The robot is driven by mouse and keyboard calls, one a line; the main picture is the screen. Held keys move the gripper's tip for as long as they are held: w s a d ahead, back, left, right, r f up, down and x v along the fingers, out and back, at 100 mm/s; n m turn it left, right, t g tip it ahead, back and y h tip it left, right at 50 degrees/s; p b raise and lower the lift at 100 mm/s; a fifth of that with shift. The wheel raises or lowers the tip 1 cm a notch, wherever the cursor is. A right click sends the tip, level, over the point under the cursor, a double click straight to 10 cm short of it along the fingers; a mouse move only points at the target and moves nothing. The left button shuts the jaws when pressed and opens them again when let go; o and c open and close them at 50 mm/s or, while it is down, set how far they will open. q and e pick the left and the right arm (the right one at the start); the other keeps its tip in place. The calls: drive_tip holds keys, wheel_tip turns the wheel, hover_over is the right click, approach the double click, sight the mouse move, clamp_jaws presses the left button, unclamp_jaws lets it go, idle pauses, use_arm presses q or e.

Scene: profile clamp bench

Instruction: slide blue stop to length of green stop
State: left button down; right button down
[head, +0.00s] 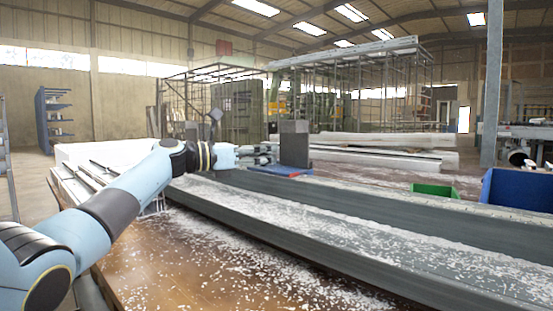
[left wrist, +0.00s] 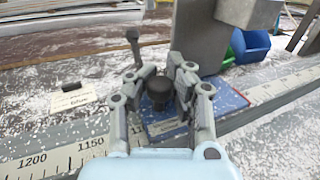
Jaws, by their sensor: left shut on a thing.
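The blue stop has a blue base plate (head: 282,170) and a tall grey block (head: 294,143), standing on the long grey bench rail in the head view. In the left wrist view its blue plate (left wrist: 220,97) lies beside the number scale, with the grey upright (left wrist: 200,35) behind. My left gripper (head: 266,154) reaches it from the left. In the left wrist view the fingers (left wrist: 161,76) are shut around a dark round knob (left wrist: 159,92) at the stop's plate. My right gripper is not in view.
The scale (left wrist: 75,155) reads 1200 and 1150 near the gripper. A label (left wrist: 72,97) lies on the chip-strewn surface, and a dark lever (left wrist: 133,45) rises behind the fingers. A green bin (head: 435,190) and a blue bin (head: 517,189) stand at right behind the rail.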

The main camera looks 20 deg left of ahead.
use_arm(q)
drive_tip(key=c, duration=1.6)
unclamp_jaws()
drive_tip(key=shift+s+a+f, duration=0.2)
drive_tip(key=shift+a+f, duration=0.05)
drive_tip(key=shift+f, duration=0.1)
drive_tip(key=shift+o, duration=1.2)
drive_tip(key=shift+s+a+r, duration=0.15)
drive_tip(key=shift+a, duration=0.05)
drive_tip(key=shift+o, duration=1.1)
drive_tip(key=shift+d+r, duration=0.1)
drive_tip(key=shift+d, duration=0.1)
drive_tip(key=v, duration=1.1)
drive_tip(key=shift+s+a, duration=0.25)
drive_tip(key=shift+a, duration=0.05)
